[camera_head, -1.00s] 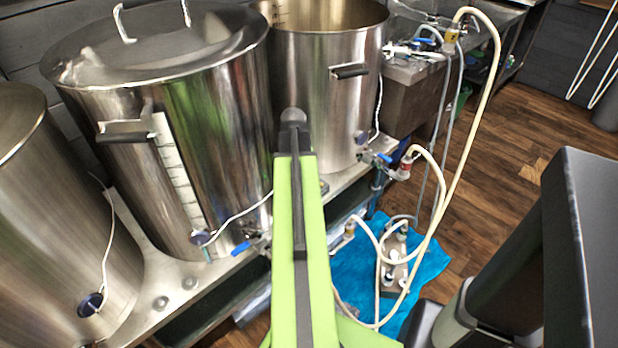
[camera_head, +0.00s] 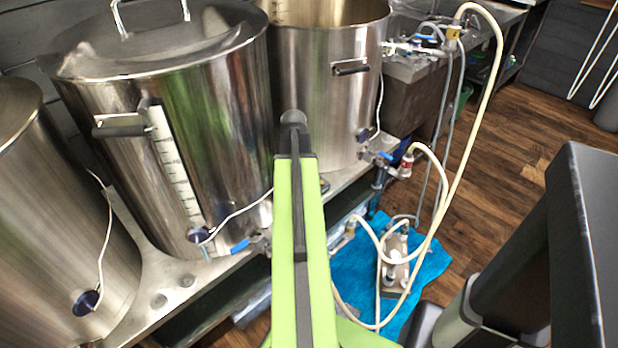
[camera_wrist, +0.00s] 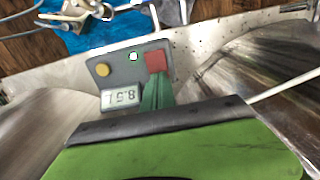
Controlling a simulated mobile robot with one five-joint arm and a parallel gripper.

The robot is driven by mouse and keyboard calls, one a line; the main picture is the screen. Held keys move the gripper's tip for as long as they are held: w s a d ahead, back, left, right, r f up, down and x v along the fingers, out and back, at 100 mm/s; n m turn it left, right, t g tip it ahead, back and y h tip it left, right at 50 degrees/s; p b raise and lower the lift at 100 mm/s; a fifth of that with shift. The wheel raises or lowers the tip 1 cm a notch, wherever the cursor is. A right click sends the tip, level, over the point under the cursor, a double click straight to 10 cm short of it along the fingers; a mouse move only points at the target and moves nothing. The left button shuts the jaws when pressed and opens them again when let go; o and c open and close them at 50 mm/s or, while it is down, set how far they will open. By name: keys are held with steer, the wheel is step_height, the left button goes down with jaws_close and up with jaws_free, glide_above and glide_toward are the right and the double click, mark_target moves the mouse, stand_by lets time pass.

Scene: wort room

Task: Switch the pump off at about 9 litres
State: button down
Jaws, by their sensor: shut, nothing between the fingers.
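The grey control box (camera_wrist: 130,75) shows in the wrist view, on the metal bench between two steel vessels. It has a yellow button (camera_wrist: 102,69), a small lit round lamp (camera_wrist: 133,57) and a red button (camera_wrist: 156,61). Its display (camera_wrist: 120,97) is upside down in this view and seems to read 8.5 L. My gripper (camera_wrist: 156,82) is shut and empty, its green fingertips right at the red button's near edge; I cannot tell whether they touch it. In the head view the pump (camera_head: 395,262) sits on a blue cloth, and my arm hides most of the box.
A lidded kettle (camera_head: 225,120) with a sight gauge (camera_head: 175,170), an open pot (camera_head: 330,100) and another vessel (camera_head: 50,220) stand on the steel bench (camera_head: 160,285). A pale hose (camera_head: 487,85) loops to the pump.

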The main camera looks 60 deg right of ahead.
steer(key=shift+r+p, duration=3.1)
steer(key=shift+p, duration=0.1)
steer(key=shift+f, duration=0.1)
steer(key=shift+s, duration=0.1)
